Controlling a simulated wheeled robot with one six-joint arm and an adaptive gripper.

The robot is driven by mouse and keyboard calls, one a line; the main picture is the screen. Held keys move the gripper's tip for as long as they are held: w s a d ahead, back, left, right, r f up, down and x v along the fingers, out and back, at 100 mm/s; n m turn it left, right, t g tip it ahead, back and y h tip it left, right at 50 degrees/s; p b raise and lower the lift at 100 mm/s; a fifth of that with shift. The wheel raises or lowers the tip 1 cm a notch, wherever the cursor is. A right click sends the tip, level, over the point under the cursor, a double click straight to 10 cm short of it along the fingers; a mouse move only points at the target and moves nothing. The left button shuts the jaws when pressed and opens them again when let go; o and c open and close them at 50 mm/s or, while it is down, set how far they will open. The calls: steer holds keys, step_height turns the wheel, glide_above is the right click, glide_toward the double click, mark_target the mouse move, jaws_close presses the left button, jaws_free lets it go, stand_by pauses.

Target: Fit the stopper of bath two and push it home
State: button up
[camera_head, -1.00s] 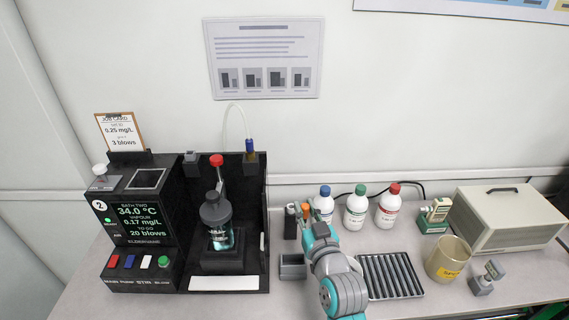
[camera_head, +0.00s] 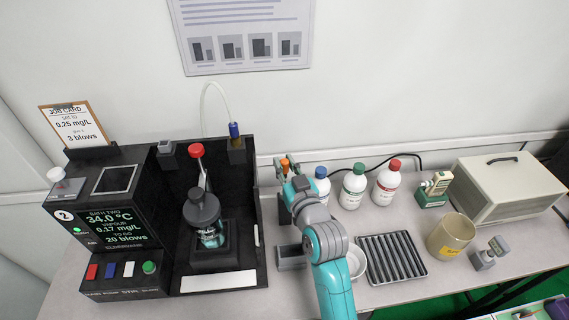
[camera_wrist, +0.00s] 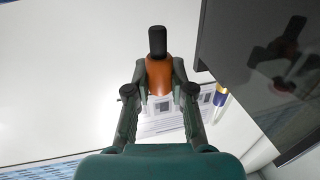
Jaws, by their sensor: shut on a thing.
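Bath two (camera_head: 115,220) is the black unit at the left, with a "2" badge and a green-lit screen reading 34.0 °C and 20 blows. In its open bay stands a jar (camera_head: 212,239) with a dark grey top (camera_head: 202,208). A red-capped lever (camera_head: 196,150) rises behind it. My gripper (camera_head: 284,172) is raised just right of the bay's right wall. In the wrist view my gripper (camera_wrist: 160,78) is shut on an orange-brown stopper (camera_wrist: 159,72) with a black end (camera_wrist: 157,41). The opening that takes the stopper cannot be made out.
The bay's black wall (camera_wrist: 265,70) is close on the right in the wrist view. Bottles with blue (camera_head: 321,185), green (camera_head: 353,188) and red (camera_head: 388,182) caps stand behind my arm. A ribbed tray (camera_head: 393,258), beaker (camera_head: 450,236) and beige box (camera_head: 508,187) are to the right.

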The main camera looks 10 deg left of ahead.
steer(key=shift+f, duration=2.3)
steer(key=shift+f, duration=1.8)
steer(key=o, duration=0.9)
steer(key=shift+f, duration=0.1)
steer(key=shift+s+d, duration=0.1)
steer(key=shift+s+d+f, duration=0.1)
steer(key=shift+s+f, duration=0.05)
steer(key=shift+s, duration=0.1)
steer(key=shift+r+v, duration=0.15)
steer(key=shift+v, duration=2.7)
steer(key=shift+r+v, duration=0.2)
steer(key=shift+v, duration=2.6)
